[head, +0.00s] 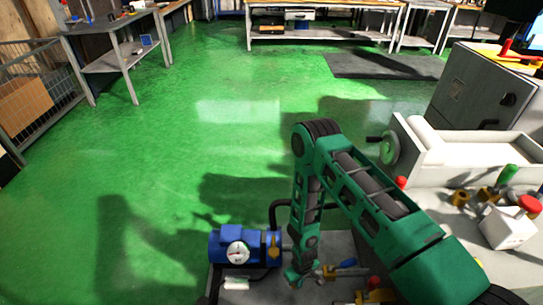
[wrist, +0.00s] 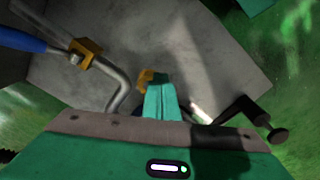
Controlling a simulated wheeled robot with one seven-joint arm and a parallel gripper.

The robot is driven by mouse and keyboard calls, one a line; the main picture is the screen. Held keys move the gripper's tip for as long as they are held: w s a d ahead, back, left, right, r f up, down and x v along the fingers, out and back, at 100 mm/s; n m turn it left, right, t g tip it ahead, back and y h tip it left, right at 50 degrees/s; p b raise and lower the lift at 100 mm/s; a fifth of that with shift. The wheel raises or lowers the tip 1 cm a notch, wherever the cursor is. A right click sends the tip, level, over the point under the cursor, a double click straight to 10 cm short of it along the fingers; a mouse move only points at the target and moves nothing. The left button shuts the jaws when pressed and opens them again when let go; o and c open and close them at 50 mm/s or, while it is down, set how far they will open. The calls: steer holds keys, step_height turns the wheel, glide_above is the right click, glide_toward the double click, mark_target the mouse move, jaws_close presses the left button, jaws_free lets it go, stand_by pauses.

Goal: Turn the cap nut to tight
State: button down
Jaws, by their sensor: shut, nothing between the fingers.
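My gripper (head: 297,276) points down over the grey plate beside the blue motor unit in the head view. In the wrist view its green fingers (wrist: 160,90) are together with nothing between them. A small brass-yellow piece (wrist: 146,78) shows just beyond and left of the fingertips; it may be the cap nut, but its shape is partly hidden by the fingers. I cannot tell whether the fingers touch it. In the wrist view a bent grey pipe (wrist: 122,88) and a yellow valve block (wrist: 87,48) with a blue handle (wrist: 22,40) lie to the left.
The blue unit (head: 220,245) with a round white gauge (head: 236,253) stands left of my gripper. A black crank with a knob (wrist: 278,135) is at right in the wrist view. The white grinder (head: 470,150) stands at right. Open green floor (head: 150,160) lies left and behind.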

steer(key=shift+w+d, duration=0.1)
step_height(320, 180, down, 6)
steer(key=w+d, duration=0.1)
steer(key=d, duration=0.1)
steer(key=shift+w, duration=0.3)
stand_by(0.5)
steer(key=shift+d, duration=0.1)
steer(key=shift+w+a, duration=0.25)
stand_by(0.8)
